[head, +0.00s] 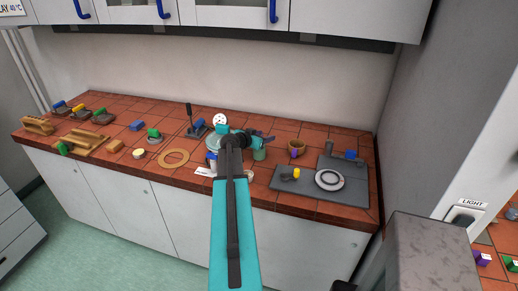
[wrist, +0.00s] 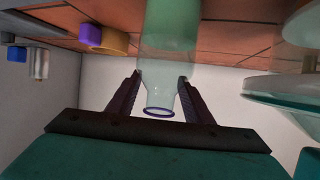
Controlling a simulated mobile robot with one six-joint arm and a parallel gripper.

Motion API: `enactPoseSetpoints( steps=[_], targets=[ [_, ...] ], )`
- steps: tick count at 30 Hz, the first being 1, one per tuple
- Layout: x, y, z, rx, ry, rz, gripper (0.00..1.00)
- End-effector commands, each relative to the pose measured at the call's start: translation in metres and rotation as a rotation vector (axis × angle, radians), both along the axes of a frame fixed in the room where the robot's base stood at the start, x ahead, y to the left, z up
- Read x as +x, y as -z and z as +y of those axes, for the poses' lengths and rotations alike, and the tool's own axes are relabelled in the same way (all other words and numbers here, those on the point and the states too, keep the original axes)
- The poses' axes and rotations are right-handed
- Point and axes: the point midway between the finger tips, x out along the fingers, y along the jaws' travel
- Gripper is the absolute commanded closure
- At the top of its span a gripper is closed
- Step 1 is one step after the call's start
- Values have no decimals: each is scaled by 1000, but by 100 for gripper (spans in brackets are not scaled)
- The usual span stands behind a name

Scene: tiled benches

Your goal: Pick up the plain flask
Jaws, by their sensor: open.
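The flask is a translucent green-tinted vessel (wrist: 170,35) with a narrow neck and a blue-purple ring at its mouth. The wrist view shows the bench at the top, so the flask appears upside down there. My gripper (wrist: 160,77) is open, with one finger on each side of the flask's neck; I cannot tell whether either finger touches it. In the head view the green flask (head: 259,154) stands on the bench just below my gripper (head: 264,137), partly hidden by it.
A larger glass vessel (head: 212,142) stands close left of the flask, partly behind my arm; it also shows in the wrist view (wrist: 285,88). A wooden ring (head: 174,158) lies left.

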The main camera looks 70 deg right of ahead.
Motion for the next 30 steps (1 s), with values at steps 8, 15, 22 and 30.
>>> enactPoseSetpoints(
  steps=[8, 15, 22, 30],
  targets=[
    [0, 0, 0, 0, 0, 0, 54],
    [0, 0, 0, 0, 0, 0, 86],
    [1, 1, 1, 2, -1, -2, 100],
    [1, 2, 2, 3, 1, -3, 100]
  ],
)
